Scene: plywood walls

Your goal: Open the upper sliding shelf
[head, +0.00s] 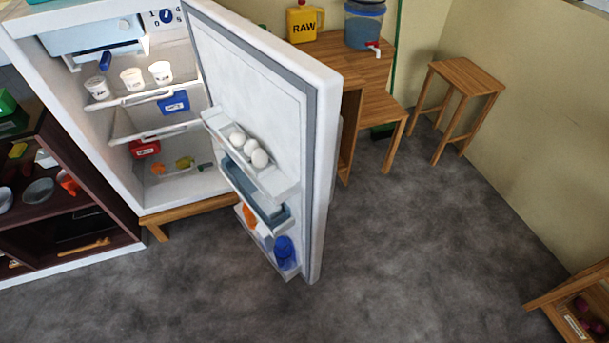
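An open fridge stands at the left with its white door (262,100) swung out to the right. Inside, the upper shelf (148,99) has a pale front edge and bears three white cups (132,78). It looks pushed in, though I cannot tell exactly how far. A lower shelf (155,134) lies beneath it, with a blue box (173,102) on it. My gripper is not in view.
The door racks hold eggs (249,150) and a blue container (285,252). A dark cupboard (75,205) stands left of the fridge. A wooden table (345,62) and stool (466,78) stand behind the door. The grey floor (400,250) in front is clear.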

